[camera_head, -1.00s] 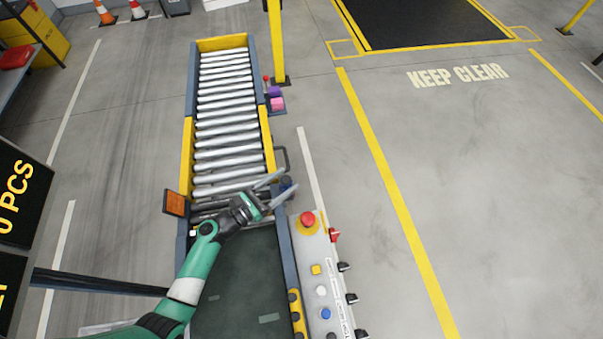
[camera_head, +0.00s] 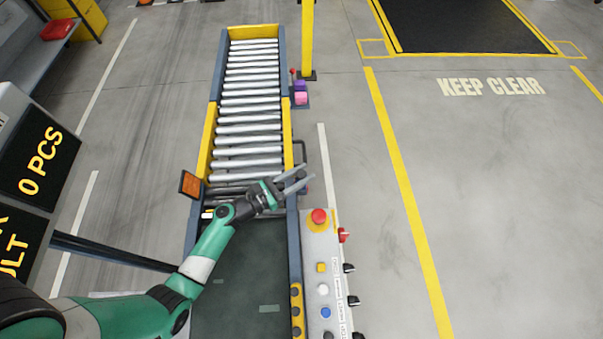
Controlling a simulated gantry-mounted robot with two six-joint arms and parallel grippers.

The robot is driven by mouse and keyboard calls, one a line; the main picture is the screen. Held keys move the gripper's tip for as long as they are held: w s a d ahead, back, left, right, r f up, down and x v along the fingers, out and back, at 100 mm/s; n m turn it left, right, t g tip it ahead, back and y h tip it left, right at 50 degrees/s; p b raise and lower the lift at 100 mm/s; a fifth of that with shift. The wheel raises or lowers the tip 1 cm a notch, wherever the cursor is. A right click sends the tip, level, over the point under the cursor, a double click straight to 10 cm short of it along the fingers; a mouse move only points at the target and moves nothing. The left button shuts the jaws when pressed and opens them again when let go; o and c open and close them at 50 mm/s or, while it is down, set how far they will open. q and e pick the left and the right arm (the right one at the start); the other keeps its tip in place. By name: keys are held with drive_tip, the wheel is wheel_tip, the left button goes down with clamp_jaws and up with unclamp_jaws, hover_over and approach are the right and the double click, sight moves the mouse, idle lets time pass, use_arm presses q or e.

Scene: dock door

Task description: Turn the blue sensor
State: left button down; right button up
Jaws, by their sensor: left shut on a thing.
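My left gripper (camera_head: 294,180) reaches across the conveyor to its right side rail, with its two pale fingers pointing right. The blue sensor (camera_head: 304,188) is a small dark blue part on the outer side of that rail. The fingers are shut on it and cover most of it, so its exact angle cannot be told. My right gripper is not in view.
The roller conveyor (camera_head: 247,120) runs away from me, with a dark belt (camera_head: 238,270) nearer. An orange reflector (camera_head: 190,184) stands at its left. A control panel (camera_head: 322,265) with a red button (camera_head: 319,216) lies just right. Open floor lies farther right.

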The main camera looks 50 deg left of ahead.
use_arm(q)
drive_tip(key=n+y, duration=0.1)
drive_tip(key=y+b, duration=0.1)
drive_tip(key=y, duration=0.1)
drive_tip(key=shift+d+f+n, duration=0.15)
drive_tip(key=shift+f+n, duration=0.05)
drive_tip(key=shift+n, duration=0.2)
drive_tip(key=shift+r+n+y+b, duration=0.15)
drive_tip(key=shift+n+y+b, duration=0.45)
drive_tip(key=shift+y, duration=0.3)
drive_tip(key=c, duration=0.5)
unclamp_jaws()
